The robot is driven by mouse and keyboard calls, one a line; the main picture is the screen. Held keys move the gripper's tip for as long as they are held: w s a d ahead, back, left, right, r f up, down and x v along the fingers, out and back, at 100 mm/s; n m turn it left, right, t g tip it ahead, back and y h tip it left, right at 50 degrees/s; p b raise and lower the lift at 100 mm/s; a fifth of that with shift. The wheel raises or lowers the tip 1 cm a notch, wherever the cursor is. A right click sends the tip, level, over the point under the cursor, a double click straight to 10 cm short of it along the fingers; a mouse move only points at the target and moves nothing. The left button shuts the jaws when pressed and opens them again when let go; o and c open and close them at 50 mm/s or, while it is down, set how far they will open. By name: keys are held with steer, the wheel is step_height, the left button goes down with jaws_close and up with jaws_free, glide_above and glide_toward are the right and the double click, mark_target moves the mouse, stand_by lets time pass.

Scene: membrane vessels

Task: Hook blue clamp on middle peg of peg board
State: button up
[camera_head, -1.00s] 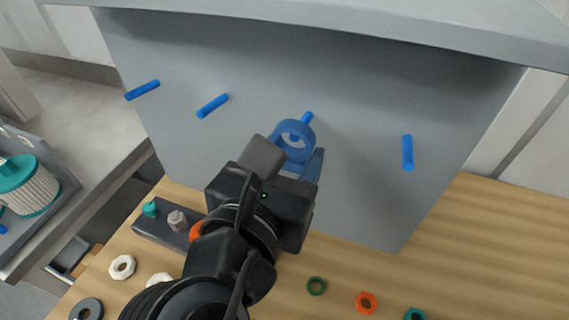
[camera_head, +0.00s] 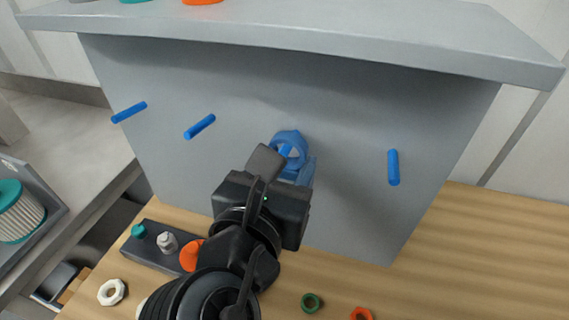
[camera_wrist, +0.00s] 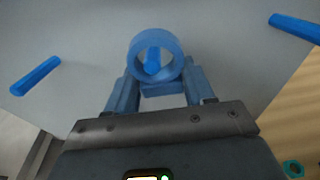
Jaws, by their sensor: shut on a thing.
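The blue clamp, with a round ring (camera_head: 290,137) at its far end, is held out in front of the grey peg board (camera_head: 340,130). My gripper (camera_head: 292,172) is shut on the clamp below the ring. In the wrist view, the clamp's ring (camera_wrist: 134,48) frames the blue end of a middle peg (camera_wrist: 152,62). The peg shows inside the ring's opening. How far the ring is over the peg cannot be told. The peg's base is hidden behind the ring.
Other blue pegs stand at the left (camera_head: 129,112), left of centre (camera_head: 200,126) and right (camera_head: 393,167). A grey shelf (camera_head: 330,45) overhangs the board. Nuts, including a green one (camera_head: 311,302), lie on the wooden table (camera_head: 440,245) below.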

stand_by(0.3)
steer(key=o, duration=1.1)
steer(key=shift+o, duration=0.2)
steer(key=v, duration=0.7)
steer(key=shift+s+a+b, duration=0.2)
steer(key=shift+s+b, duration=0.15)
